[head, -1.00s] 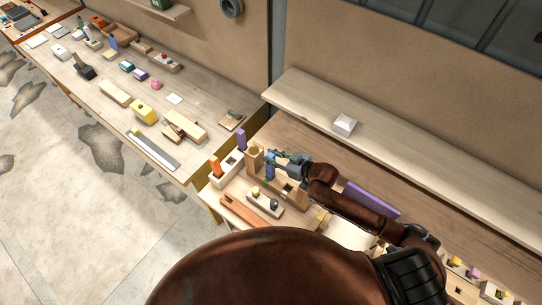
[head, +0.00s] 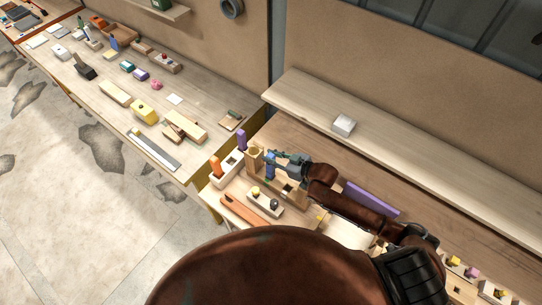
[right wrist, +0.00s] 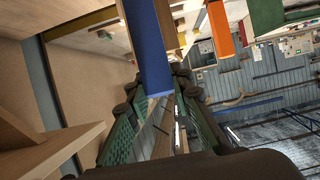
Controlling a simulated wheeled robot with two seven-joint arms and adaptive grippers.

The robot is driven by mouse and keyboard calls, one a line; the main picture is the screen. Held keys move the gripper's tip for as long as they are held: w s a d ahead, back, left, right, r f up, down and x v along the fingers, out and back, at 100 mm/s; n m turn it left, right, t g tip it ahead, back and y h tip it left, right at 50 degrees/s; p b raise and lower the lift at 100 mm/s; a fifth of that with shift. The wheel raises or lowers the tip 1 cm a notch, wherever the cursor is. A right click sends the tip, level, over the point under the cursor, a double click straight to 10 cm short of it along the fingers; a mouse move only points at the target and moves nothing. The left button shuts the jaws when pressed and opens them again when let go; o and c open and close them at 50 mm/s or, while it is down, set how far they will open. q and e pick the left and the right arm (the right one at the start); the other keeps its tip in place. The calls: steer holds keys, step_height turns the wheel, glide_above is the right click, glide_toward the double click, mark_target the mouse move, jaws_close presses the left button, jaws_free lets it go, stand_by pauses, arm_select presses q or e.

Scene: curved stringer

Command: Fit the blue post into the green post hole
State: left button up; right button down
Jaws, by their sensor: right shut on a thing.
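In the right wrist view the blue post (right wrist: 150,45) stands long and flat-sided at the fingertips (right wrist: 160,95). A pale block (head: 227,169) to its left carries an orange post (head: 215,168) and a purple post (head: 242,140), with a dark square opening between them. A wooden piece with a hole (head: 254,155) stands just left of the gripper. I cannot tell which opening is the green post hole. My left gripper is not in view.
A block with small knobs (head: 265,201) and an orange-brown bar (head: 241,210) lie in front of the gripper. A green piece (right wrist: 280,12) shows in the right wrist view.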

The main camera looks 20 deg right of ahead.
arm_select(q)
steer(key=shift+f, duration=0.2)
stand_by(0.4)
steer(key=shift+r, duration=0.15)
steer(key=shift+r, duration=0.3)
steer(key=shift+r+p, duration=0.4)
steer(key=shift+p, duration=0.25)
stand_by(2.2)
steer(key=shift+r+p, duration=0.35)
